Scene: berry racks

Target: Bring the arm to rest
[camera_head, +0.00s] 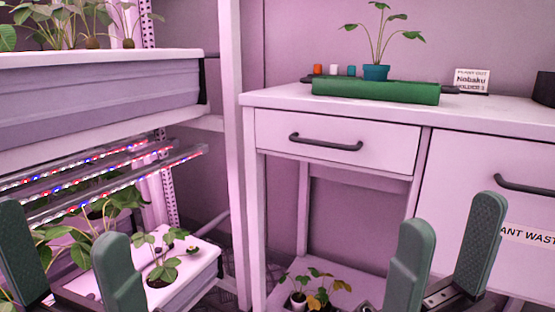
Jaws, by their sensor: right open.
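My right gripper (454,213) shows at the lower right, in front of the desk. Its two green fingers point up and stand apart, with nothing between them. My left gripper (60,222) shows at the lower left, in front of the lower rack shelf. Its two green fingers also stand apart; leaves show behind the gap, and I see nothing held. The wrists of both are mostly cut off by the bottom edge.
A white desk (270,98) holds a green tray (375,91), a blue-potted plant (376,72) and a sign (472,81). A rack with a planter (100,95), light bars (100,180) and a lower planter (205,258) stands left. Small pots (298,299) sit below the desk.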

